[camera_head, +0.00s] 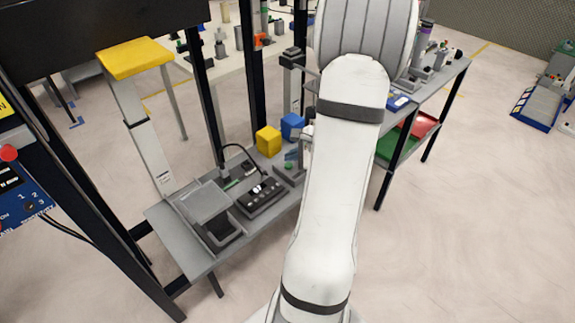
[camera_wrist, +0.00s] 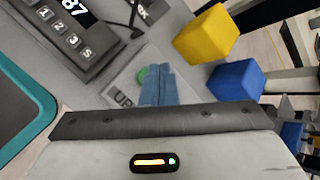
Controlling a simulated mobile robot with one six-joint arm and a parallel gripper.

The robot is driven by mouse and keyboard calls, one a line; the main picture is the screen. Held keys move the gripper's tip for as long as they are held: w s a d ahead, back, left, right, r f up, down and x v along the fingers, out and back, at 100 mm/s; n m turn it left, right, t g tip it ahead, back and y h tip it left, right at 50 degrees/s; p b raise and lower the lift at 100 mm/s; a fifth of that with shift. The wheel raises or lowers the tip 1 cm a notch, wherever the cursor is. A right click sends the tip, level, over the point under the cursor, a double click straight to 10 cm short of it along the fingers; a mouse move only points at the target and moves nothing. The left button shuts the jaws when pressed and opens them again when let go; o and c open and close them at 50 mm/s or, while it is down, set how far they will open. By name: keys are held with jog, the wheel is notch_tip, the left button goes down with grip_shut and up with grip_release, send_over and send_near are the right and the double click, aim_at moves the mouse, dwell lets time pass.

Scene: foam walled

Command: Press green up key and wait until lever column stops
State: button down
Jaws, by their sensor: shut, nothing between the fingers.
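The green key (camera_wrist: 143,75) shows in the wrist view as a round button on a grey plate (camera_wrist: 124,82) beside the printed word UP. My gripper (camera_wrist: 161,70) is shut and empty, its blue-grey fingers close together. The fingers lie over the plate and cover the right part of the key; I cannot tell whether they touch it or press it. In the head view my arm hides most of the gripper, and the key (camera_head: 289,166) is a small green spot at the arm's left edge. An upright column (camera_head: 292,85) with a dark top stands behind; I cannot tell whether it is the lever column.
A yellow cube (camera_wrist: 207,35) and a blue cube (camera_wrist: 237,80) stand close to the fingers. A dark keypad (camera_wrist: 70,35) with numbered keys and a display is on the other side. A yellow-topped stand (camera_head: 135,58) rises at the left of the bench (camera_head: 168,230).

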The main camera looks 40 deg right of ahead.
jog(key=shift+f, duration=0.15)
jog(key=shift+f+b, duration=0.3)
jog(key=shift+b, duration=0.35)
